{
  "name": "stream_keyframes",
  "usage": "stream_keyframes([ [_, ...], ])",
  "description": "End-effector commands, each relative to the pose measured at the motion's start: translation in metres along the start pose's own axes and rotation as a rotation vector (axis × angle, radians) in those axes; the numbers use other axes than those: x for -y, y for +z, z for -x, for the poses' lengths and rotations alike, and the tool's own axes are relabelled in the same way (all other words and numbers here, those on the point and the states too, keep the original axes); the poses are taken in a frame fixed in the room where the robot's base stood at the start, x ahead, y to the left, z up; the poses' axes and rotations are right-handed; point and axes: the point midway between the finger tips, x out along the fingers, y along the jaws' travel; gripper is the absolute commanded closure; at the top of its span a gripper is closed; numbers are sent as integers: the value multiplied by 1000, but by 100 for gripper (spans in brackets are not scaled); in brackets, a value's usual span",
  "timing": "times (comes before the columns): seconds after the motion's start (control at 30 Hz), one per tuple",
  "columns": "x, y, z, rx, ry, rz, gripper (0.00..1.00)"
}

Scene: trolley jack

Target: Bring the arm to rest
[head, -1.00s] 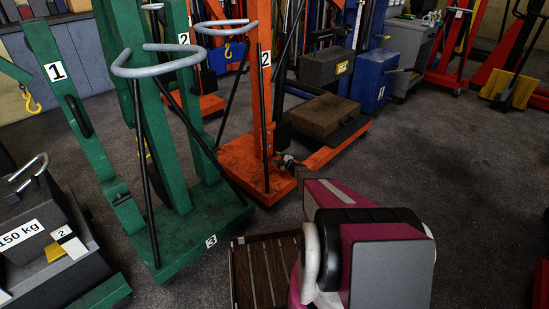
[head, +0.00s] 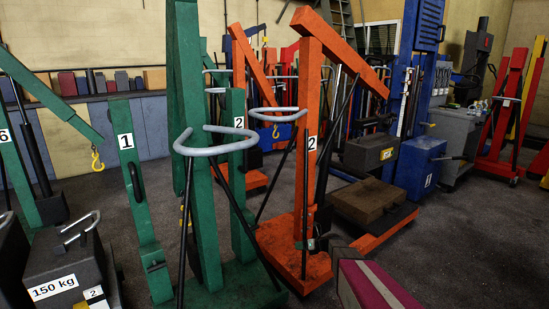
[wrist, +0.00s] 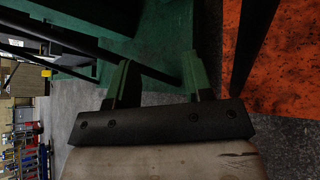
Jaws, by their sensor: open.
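My gripper (wrist: 157,78) shows in the wrist view with its two green-and-black fingers apart and nothing between them. Behind the fingers lie a green steel base and dark floor, with an orange base to the right. I cannot tell whether the fingers touch anything.
A green crane (head: 205,160) with a grey hoop handle stands close in front. An orange crane (head: 308,170) stands beside it, near my arm. A 150 kg weight (head: 65,265) is at the lower left. Open floor (head: 465,240) lies to the right.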

Motion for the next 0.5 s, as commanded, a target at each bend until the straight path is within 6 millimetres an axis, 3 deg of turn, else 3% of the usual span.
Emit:
stream_keyframes([
  [0.03,-29,-7,12,-61,-1,143,53],
  [0.1,-54,-16,24,-151,6,357,53],
  [0.27,-107,-38,56,-364,68,839,53],
  [0.5,-174,-72,120,-686,290,1516,53],
])
